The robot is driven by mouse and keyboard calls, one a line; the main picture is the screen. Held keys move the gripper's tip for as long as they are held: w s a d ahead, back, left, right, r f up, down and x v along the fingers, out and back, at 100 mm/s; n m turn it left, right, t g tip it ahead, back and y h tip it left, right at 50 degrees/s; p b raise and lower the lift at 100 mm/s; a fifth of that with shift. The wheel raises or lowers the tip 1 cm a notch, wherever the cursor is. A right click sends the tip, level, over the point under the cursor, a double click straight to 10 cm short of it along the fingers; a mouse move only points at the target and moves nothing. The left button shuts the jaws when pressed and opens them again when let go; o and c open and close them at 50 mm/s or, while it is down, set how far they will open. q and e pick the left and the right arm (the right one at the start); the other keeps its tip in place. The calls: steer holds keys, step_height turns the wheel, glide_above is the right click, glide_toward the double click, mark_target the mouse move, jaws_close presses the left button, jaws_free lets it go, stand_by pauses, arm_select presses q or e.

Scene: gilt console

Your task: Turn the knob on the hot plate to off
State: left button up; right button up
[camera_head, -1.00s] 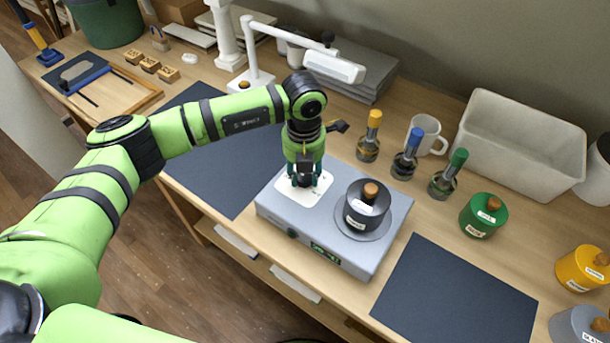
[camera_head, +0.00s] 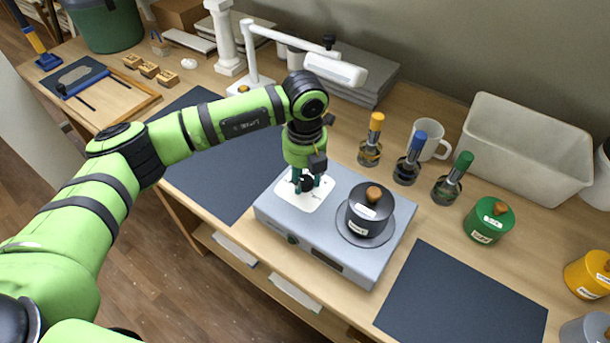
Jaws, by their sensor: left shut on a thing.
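The grey hot plate (camera_head: 285,213) stands on the wooden bench, with a dark lidded pot (camera_head: 369,213) on its round heating plate at the right. A white square panel (camera_head: 313,202) lies on its top left. My left gripper (camera_head: 306,184) points down over this panel and is shut on the dark knob there, which its fingers mostly hide. The small display (camera_head: 327,260) on the front face is dark. A green round part (camera_head: 292,239) sits to its left. My right gripper is out of view.
Three bottles with yellow (camera_head: 376,122), blue (camera_head: 417,143) and green (camera_head: 464,162) tops stand behind the hot plate, near a white mug (camera_head: 430,138). A green pot (camera_head: 489,220) is at the right. A white lamp (camera_head: 336,70) reaches close behind my gripper. Dark mats (camera_head: 460,300) flank the hot plate.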

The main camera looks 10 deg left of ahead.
mark_target(305, 183)
arm_select(q)
steer(key=shift+s+f, duration=0.3)
steer(key=shift+s, duration=0.05)
steer(key=o, duration=1.1)
steer(key=shift+o, duration=0.2)
steer(key=shift+r, duration=0.2)
steer(key=shift+w+r, duration=0.1)
steer(key=shift+r, duration=0.05)
step_height(305, 183, up, 12)
steer(key=shift+f, duration=0.2)
